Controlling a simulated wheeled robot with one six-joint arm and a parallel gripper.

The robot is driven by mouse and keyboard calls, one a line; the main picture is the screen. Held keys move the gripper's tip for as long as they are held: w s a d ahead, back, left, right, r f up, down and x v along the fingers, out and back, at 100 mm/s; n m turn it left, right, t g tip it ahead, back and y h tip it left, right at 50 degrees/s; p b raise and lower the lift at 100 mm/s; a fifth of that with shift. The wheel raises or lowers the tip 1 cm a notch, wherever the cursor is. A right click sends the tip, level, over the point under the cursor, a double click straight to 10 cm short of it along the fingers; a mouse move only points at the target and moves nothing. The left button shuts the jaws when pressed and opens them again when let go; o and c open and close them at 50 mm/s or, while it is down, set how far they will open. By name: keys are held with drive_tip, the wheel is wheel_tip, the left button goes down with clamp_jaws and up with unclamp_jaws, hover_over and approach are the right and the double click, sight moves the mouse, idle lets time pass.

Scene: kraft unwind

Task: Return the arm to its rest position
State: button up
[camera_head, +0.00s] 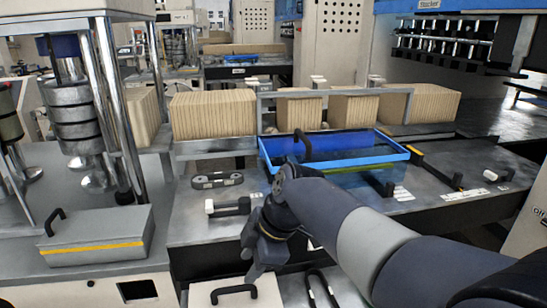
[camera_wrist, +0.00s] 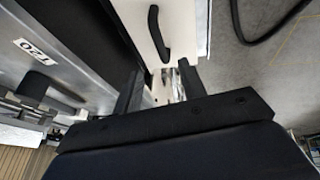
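My arm reaches in from the lower right in the camera_head view. My gripper (camera_head: 262,268) points down in front of the grey worktable (camera_head: 200,230), above a white box or drawer top with a black handle (camera_head: 233,291). In the camera_wrist view my gripper (camera_wrist: 160,85) has its two dark fingers apart, with nothing held between them. The black handle (camera_wrist: 157,35) shows beyond the fingers there, apart from them. The arm hides part of the table and the blue tray's front.
A blue tray (camera_head: 269,160) lies on the table behind my arm. Stacks of brown card (camera_head: 213,115) stand further back. A grey lidded box (camera_head: 95,238) and a machine with metal columns (camera_head: 120,110) are at left. Small black-handled fixtures (camera_head: 228,207) sit near the gripper.

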sight(234, 287)
drive_tip(key=x, duration=1.1)
drive_tip(key=shift+f, duration=0.2)
drive_tip(key=shift+r+p, duration=0.85)
drive_tip(key=shift+d+r+p, duration=0.1)
drive_tip(key=shift+r+p, duration=0.45)
drive_tip(key=shift+r, duration=0.05)
drive_tip(key=shift+f, duration=0.15)
